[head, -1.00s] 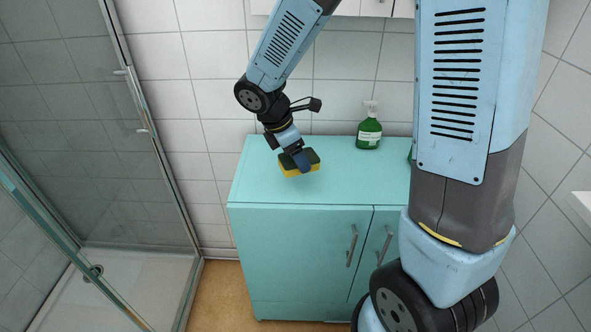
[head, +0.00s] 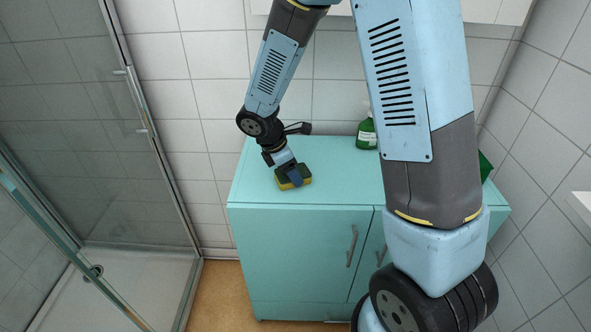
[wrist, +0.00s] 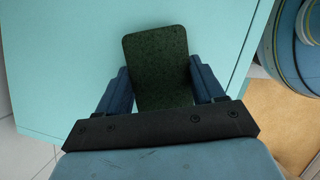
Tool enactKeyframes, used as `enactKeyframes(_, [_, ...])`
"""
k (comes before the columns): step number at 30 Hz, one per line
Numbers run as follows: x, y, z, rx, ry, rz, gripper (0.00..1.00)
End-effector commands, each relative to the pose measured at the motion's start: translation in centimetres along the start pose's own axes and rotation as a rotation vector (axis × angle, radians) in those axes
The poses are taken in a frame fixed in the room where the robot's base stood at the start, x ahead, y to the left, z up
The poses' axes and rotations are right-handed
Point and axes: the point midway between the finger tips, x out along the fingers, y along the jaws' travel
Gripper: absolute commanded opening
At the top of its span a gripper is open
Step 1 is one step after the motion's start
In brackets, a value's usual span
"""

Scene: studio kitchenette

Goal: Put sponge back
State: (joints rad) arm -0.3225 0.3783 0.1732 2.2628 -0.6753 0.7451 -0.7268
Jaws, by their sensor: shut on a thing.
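The sponge (head: 305,179) has a dark green top and a yellow lower layer. It is at the turquoise cabinet top (head: 330,192), left of the middle and near the front edge. I cannot tell whether it touches the surface or is just above it. My gripper (head: 291,174) is shut on the sponge from above. In the wrist view the sponge's dark green face (wrist: 158,62) shows between my two blue fingers (wrist: 160,85), one at each side. Its near end is hidden by my gripper body.
A green bottle with a white pump (head: 366,133) stands at the back of the cabinet top, partly behind my arm. A green object (head: 485,166) shows at the right end, mostly hidden by my arm. A glass shower enclosure (head: 90,120) is at left. The cabinet top's left part is clear.

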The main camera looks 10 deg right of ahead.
Motion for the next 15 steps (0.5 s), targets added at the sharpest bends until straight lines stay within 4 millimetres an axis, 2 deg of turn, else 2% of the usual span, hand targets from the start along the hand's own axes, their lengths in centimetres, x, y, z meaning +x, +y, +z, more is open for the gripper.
enactKeyframes(7, [0.09, -0.01, 0.00, 0.000, 0.000, 0.000, 0.39])
enactKeyframes(8, [0.12, -0.01, -0.01, 0.001, 0.000, 0.000, 0.69])
enactKeyframes(15, [0.09, -0.01, 0.03, 0.001, 0.000, 0.000, 0.92])
